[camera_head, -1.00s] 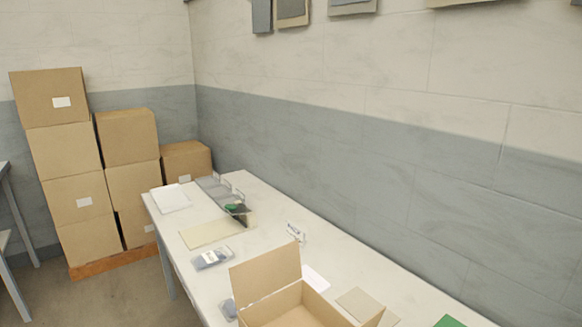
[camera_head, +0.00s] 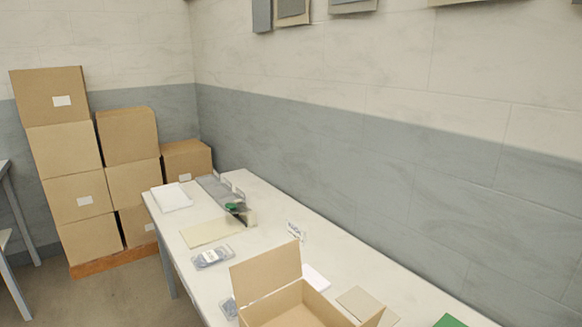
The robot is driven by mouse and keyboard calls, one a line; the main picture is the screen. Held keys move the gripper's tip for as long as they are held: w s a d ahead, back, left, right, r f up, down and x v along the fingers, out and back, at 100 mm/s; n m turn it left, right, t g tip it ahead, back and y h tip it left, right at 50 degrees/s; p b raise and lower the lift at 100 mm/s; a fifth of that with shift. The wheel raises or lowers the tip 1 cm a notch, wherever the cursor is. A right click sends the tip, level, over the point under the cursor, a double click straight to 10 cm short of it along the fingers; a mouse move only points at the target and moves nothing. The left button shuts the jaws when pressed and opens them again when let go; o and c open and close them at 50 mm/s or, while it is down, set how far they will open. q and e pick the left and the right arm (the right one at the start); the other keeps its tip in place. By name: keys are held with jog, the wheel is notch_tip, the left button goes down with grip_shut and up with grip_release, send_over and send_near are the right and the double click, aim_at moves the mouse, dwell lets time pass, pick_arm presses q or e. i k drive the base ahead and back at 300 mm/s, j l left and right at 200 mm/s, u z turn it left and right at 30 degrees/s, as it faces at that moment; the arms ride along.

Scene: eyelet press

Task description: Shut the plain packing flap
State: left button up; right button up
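An open cardboard packing box (camera_head: 312,300) stands on the white table at the bottom of the head view, its lower part cut off by the frame edge. A plain brown flap (camera_head: 266,272) stands upright on the box's far left side. A small part of another flap (camera_head: 375,318) shows at the box's right side. The inside of the box is only partly visible. Neither of my grippers is in view.
On the white table (camera_head: 272,213) lie a cream sheet (camera_head: 211,232), a bagged packet (camera_head: 212,256), a paper stack (camera_head: 171,197), a grey tray (camera_head: 217,188) and a tan pad (camera_head: 360,302). Stacked cartons (camera_head: 62,150) stand at the left. A wall runs behind the table.

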aim_at(253, 279)
jog(key=i+j+z, duration=0.1)
jog(key=j, duration=0.3)
jog(key=i+j+z, duration=0.15)
jog(key=j, duration=0.25)
jog(key=i+j+z, duration=0.1)
jog(key=j, duration=0.3)
